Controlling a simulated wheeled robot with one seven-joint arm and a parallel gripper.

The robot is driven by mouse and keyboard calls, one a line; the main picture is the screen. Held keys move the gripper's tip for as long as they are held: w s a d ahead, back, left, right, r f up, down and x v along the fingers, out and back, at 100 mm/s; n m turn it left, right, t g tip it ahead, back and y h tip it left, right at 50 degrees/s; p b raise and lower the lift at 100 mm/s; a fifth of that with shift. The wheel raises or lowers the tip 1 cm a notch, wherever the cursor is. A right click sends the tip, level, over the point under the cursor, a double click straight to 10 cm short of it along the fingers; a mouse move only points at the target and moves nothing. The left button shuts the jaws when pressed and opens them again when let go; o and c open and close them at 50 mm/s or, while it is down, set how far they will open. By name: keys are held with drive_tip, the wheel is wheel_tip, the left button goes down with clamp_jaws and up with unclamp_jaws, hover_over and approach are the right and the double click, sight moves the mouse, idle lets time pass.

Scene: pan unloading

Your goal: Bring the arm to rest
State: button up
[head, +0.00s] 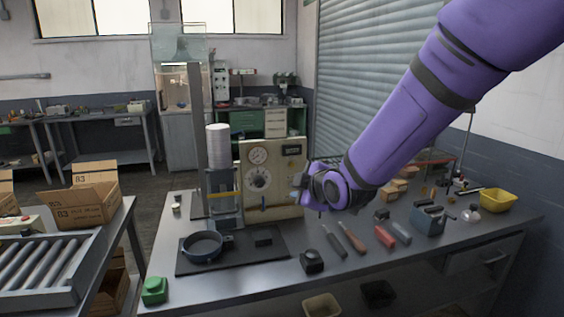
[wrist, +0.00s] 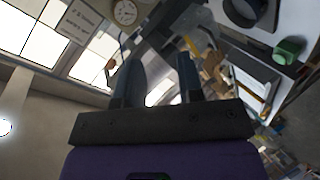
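My purple arm reaches in from the upper right in the head view, above the workbench (head: 400,265). My gripper (head: 308,190) is in front of the panel with dials (head: 270,180) and above the bench top, apart from it as far as I can tell. In the wrist view my gripper (wrist: 157,72) has its two dark fingers apart, with nothing held between them. A dark round pan (head: 202,247) sits on the black mat (head: 240,266). It also shows at the top right of the wrist view (wrist: 262,18).
A green block (head: 154,290) is at the bench's front left corner. Several hand tools (head: 350,238) lie right of the mat, with a blue-grey vise-like block (head: 428,220) and yellow bin (head: 498,200) beyond. A tall white cylinder (head: 219,150) stands behind the pan. A roller tray (head: 45,262) is at left.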

drive_tip(key=s+d+r+m+g+h, duration=0.1)
drive_tip(key=s+d+r+m+h, duration=0.1)
drive_tip(key=s+d+r+m, duration=0.5)
drive_tip(key=s+d+r+m+g+h, duration=0.2)
drive_tip(key=s+d, duration=0.3)
drive_tip(key=d, duration=0.6)
drive_tip(key=s+d+m+g, duration=0.1)
drive_tip(key=s+d+m, duration=0.1)
drive_tip(key=s, duration=0.4)
drive_tip(key=s+d+m+g+h, duration=0.1)
drive_tip(key=s+d+m, duration=0.2)
drive_tip(key=s, duration=0.3)
drive_tip(key=s+d+r+m+g+h, duration=0.1)
drive_tip(key=s+d+m, duration=0.2)
drive_tip(key=s, duration=0.4)
